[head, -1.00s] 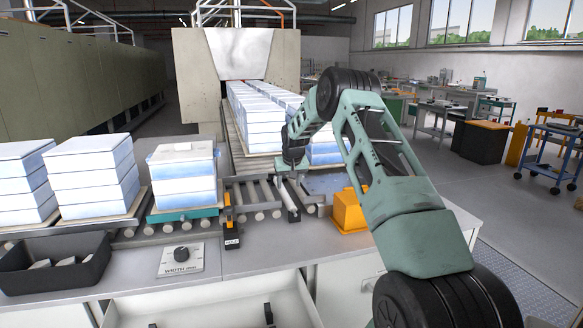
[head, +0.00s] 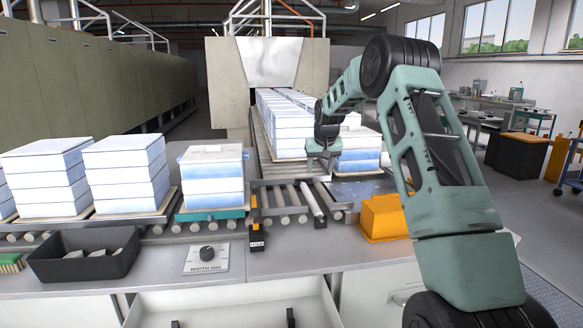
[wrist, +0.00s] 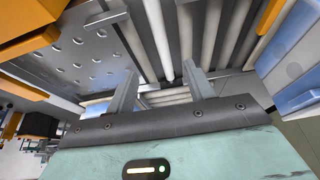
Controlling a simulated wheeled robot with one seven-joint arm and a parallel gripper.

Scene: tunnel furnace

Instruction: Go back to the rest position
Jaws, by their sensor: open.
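My gripper (head: 322,172) hangs above the roller conveyor near the right end of the line, in front of the furnace mouth. In the wrist view my gripper (wrist: 160,90) shows two fingers spread apart, with nothing between them but rollers beyond. It is open and empty. My arm bends from the lower right up and over to the gripper.
Stacks of white-blue blocks (head: 125,170) stand on the conveyor at left. More stacks (head: 285,115) line the track into the furnace (head: 228,85). An orange box (head: 385,218) sits below my arm. A black bin (head: 88,256) and a width dial plate (head: 206,257) lie on the counter.

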